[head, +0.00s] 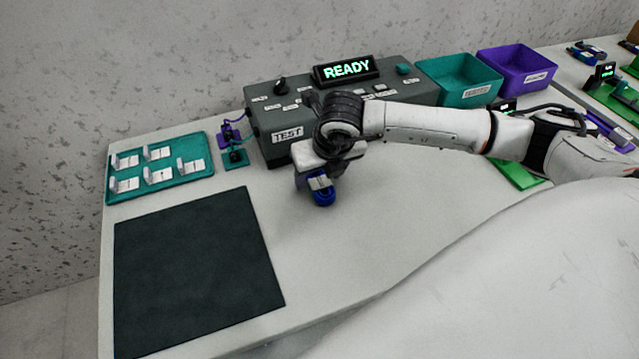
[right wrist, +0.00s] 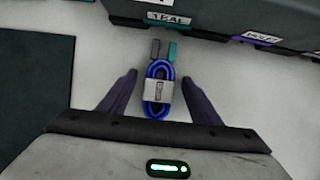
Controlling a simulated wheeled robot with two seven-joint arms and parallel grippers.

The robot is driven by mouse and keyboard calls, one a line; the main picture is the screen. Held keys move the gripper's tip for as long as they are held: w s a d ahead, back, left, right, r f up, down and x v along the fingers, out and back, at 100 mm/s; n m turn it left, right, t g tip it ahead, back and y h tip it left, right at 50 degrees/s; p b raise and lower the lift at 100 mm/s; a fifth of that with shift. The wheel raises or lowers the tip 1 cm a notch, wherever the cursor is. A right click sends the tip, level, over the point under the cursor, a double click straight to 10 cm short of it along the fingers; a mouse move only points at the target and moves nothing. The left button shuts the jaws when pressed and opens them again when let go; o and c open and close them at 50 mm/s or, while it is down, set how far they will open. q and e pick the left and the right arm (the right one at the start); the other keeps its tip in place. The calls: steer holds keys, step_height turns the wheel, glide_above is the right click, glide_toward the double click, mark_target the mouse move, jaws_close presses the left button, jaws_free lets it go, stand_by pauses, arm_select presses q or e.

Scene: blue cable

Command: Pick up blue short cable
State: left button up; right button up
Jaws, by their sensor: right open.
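The blue short cable (head: 322,196) is a small coiled bundle on the white table, in front of the grey test box. In the right wrist view the blue cable (right wrist: 158,90) has a pale label band around its middle, and one grey and one teal connector at its far end. My right gripper (head: 318,190) is over the cable and hides part of it in the head view. In the right wrist view my right gripper (right wrist: 158,88) is open, with one dark finger on each side of the coil and visible gaps to both. My left gripper is not in view.
The grey test box (head: 287,150) with a lit READY display (head: 346,69) stands just behind. A dark mat (head: 195,270) and a teal tray (head: 160,170) lie at the left. A teal bin (head: 459,80) and a purple bin (head: 516,68) stand at the back right. The table's front middle is clear.

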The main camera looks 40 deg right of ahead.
steer(key=shift+f+b, duration=0.2)
steer(key=shift+b, duration=0.15)
stand_by(0.4)
steer(key=c, duration=1.1)
steer(key=shift+c, duration=0.2)
steer(key=shift+r+p, duration=0.2)
steer(key=shift+p, duration=0.1)
step_height(320, 180, up, 10)
steer(key=r, duration=0.1)
step_height(320, 180, up, 5)
steer(key=p, duration=0.3)
glide_above(318, 179)
steer(key=shift+s+r, duration=0.1)
